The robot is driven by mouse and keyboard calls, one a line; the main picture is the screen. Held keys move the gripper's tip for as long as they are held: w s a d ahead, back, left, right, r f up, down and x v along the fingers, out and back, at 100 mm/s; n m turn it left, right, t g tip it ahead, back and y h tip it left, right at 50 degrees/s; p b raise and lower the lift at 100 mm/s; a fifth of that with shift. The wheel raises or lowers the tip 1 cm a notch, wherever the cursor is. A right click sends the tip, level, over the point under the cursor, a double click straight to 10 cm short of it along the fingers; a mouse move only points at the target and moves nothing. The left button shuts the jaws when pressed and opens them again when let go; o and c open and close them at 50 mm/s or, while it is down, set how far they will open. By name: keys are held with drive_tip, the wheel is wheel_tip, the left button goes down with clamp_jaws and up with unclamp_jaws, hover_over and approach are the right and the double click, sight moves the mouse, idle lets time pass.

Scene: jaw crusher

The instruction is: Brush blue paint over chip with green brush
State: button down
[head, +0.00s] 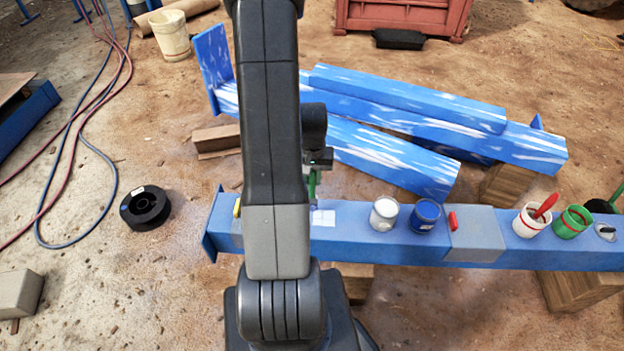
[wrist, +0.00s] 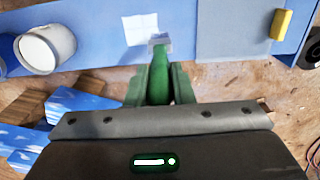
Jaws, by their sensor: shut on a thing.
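My gripper (wrist: 158,84) is shut on the green handle of the green brush (wrist: 159,68). The brush points away from the jaws, and its pale head overlaps the lower right edge of a white patch, the chip (wrist: 139,26), on the blue beam; I cannot tell whether it touches. In the head view my arm partly hides the gripper (head: 316,166), and the green brush (head: 312,184) shows above the chip (head: 323,218). An open blue paint can (head: 425,218) stands on the beam right of the white can (head: 384,214).
The blue beam (head: 350,243) also carries a grey band with a red piece (head: 453,221), a white pot with a red brush (head: 530,222) and a green pot (head: 571,224). A yellow block (wrist: 281,24) sits at the beam's far end. Striped blue beams (head: 400,100) lie behind.

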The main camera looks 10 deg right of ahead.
drive_tip(key=shift+r+p, duration=1.05)
drive_tip(key=shift+r, duration=0.95)
drive_tip(key=w+a+r+n+p, duration=0.2)
drive_tip(key=w+a, duration=0.6)
drive_tip(key=a, duration=0.4)
drive_tip(key=shift+r+n+p, duration=0.25)
drive_tip(key=shift+n+p, duration=0.35)
drive_tip(key=shift+p, duration=0.55)
drive_tip(key=shift+f, duration=0.1)
